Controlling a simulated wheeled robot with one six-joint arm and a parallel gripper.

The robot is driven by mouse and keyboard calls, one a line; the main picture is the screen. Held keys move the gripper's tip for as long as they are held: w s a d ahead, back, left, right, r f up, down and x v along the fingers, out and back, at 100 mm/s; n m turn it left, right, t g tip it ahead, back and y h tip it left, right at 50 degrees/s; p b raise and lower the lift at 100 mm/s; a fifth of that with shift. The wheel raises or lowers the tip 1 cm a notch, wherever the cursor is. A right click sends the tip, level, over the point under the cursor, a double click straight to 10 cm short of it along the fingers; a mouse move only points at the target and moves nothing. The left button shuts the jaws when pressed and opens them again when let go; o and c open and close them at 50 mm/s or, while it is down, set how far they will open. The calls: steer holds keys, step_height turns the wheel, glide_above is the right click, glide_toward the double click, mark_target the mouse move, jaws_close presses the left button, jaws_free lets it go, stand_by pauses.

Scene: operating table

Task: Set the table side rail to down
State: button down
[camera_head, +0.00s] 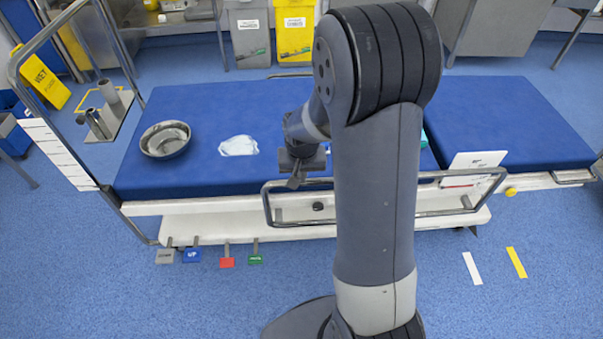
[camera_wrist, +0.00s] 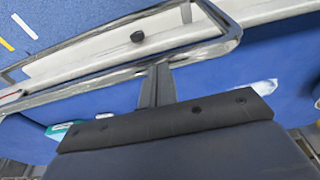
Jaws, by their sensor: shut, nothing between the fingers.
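The side rail (camera_head: 272,207) is a grey metal loop along the near long side of the operating table (camera_head: 150,208). Its upper bar stands around the height of the blue mattress edge, and my arm hides its middle. In the wrist view the rail (camera_wrist: 205,47) runs across the picture to a rounded corner at the right. My gripper (camera_head: 294,183) is shut and empty, at the upper bar near the rail's left end. In the wrist view the closed fingertips (camera_wrist: 160,70) overlap the bar; whether they touch it I cannot tell.
A steel bowl (camera_head: 165,139) and a white cloth (camera_head: 238,146) lie on the mattress. A white card (camera_head: 477,166) is near the rail's right end. Coloured pedals (camera_head: 227,257) stick out below the table. A metal frame (camera_head: 30,55) stands at the left.

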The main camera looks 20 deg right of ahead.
step_height(320, 180, down, 11)
steer(key=b, duration=0.7)
steer(key=shift+s+b, duration=0.2)
steer(key=shift+b, duration=0.2)
step_height(320, 180, up, 14)
steer(key=s+p, duration=0.2)
steer(key=p, duration=0.3)
steer(key=shift+s+a+r+p, duration=0.15)
steer(key=shift+a+r+p, duration=0.1)
steer(key=shift+a+p, duration=0.1)
steer(key=shift+f, duration=0.1)
